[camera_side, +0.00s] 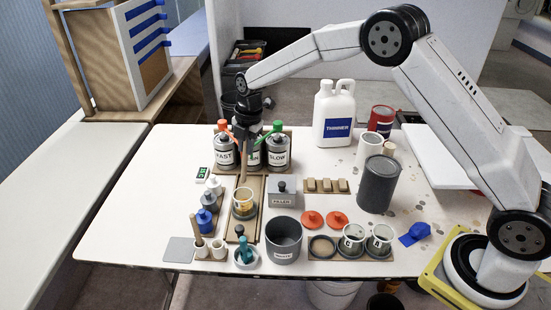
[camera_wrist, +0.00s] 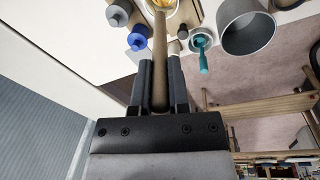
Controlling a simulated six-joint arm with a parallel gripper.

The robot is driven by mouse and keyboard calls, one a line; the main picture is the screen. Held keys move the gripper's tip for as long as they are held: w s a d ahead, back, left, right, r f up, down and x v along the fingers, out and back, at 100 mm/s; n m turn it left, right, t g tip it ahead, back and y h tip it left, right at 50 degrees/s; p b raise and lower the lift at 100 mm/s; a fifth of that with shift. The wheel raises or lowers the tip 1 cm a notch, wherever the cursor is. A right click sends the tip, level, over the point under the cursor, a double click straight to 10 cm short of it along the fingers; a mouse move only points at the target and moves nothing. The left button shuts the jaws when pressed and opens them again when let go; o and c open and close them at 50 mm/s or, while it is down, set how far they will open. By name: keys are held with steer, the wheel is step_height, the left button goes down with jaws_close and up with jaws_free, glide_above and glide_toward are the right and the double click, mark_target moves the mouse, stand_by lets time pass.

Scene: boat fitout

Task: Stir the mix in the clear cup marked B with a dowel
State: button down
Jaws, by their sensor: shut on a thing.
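My gripper (camera_side: 248,148) is shut on a wooden dowel (camera_side: 243,169), which points down, slightly tilted. In the wrist view the dowel (camera_wrist: 159,62) runs between the two fingers toward a clear cup. This cup (camera_side: 243,208) holds a yellowish mix and stands on a wooden board, below the dowel. The cup's edge also shows at the top of the wrist view (camera_wrist: 184,12). The dowel's lower end is at about the cup's rim; I cannot tell whether it touches the mix. The cup's mark is not readable. Another dowel (camera_side: 196,229) stands in a small holder at front left.
Bottles marked FAST (camera_side: 224,152) and SLOW (camera_side: 278,152) stand behind the cup. A grey pot (camera_side: 283,240) is at front right, a grey filler box (camera_side: 282,192) at right. Two more cups (camera_side: 352,241) sit in a rack. A teal tool (camera_side: 244,252) stands in front.

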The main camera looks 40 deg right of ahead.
mark_target(245, 179)
steer(key=shift+f, duration=1.8)
steer(key=shift+w+a+f, duration=0.1)
steer(key=shift+f, duration=1.15)
steer(key=shift+w+a+f, duration=0.1)
steer(key=shift+a+f, duration=0.05)
steer(key=shift+f, duration=1.1)
steer(key=shift+w+a+f, duration=0.1)
steer(key=shift+f, duration=1.15)
steer(key=shift+s+d, duration=0.1)
steer(key=shift+d, duration=0.05)
